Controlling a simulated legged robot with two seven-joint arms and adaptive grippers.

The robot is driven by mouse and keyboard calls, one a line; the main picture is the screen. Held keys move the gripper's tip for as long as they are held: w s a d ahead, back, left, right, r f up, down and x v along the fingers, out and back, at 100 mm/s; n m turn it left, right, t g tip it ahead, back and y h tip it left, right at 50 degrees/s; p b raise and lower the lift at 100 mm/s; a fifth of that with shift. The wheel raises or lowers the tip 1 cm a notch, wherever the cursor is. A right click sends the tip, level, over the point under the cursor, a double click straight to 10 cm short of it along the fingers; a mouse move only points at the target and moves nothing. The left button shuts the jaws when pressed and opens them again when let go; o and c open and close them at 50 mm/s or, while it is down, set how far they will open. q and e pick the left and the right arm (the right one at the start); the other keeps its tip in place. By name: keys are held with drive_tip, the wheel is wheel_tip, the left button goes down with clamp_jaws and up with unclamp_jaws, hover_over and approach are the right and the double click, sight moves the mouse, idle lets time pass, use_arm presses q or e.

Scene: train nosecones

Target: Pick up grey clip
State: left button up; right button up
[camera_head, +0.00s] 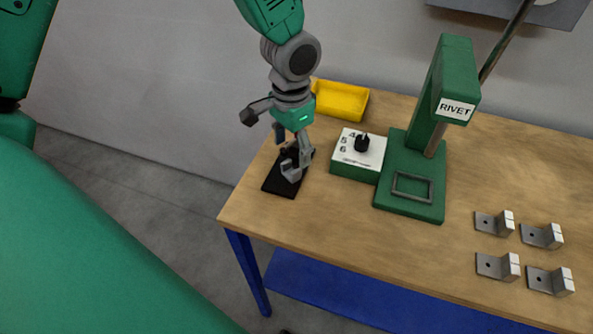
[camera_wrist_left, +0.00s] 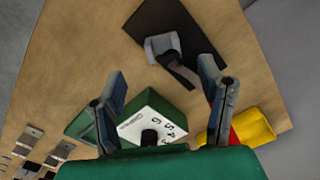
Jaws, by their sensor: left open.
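A grey clip-like piece (camera_head: 293,170) lies on a black mat (camera_head: 272,185) at the table's left end. It also shows in the left wrist view (camera_wrist_left: 163,45), ahead of and between the fingers, with a darker part running toward the right finger. My left gripper (camera_head: 292,148) is above the mat, pointing down. It is open, and its two fingers stand wide apart in the left wrist view (camera_wrist_left: 162,68) with nothing between them. In the head view the gripper partly hides the piece. I cannot tell whether it touches it. My right gripper is not in view.
A green box with a black knob (camera_head: 357,157) and a green RIVET press (camera_head: 415,180) stand right of the mat. A yellow bin (camera_head: 341,101) is behind. Several grey metal brackets (camera_head: 493,223) lie at the right. The wooden table's (camera_head: 330,220) front strip is clear.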

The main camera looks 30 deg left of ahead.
sight(289, 174)
use_arm(q)
drive_tip(key=shift+a+f, duration=0.5)
drive_tip(key=shift+f, duration=0.25)
wheel_tip(289, 174, down, 4)
drive_tip(key=shift+s+f, duration=0.1)
drive_tip(key=shift+f, duration=0.15)
drive_tip(key=shift+d+f, duration=0.15)
drive_tip(key=shift+f, duration=0.1)
drive_tip(key=shift+d, duration=0.35)
drive_tip(key=c, duration=0.7)
drive_tip(key=shift+a, duration=0.5)
drive_tip(key=c, duration=0.3)
drive_tip(key=shift+d, duration=0.1)
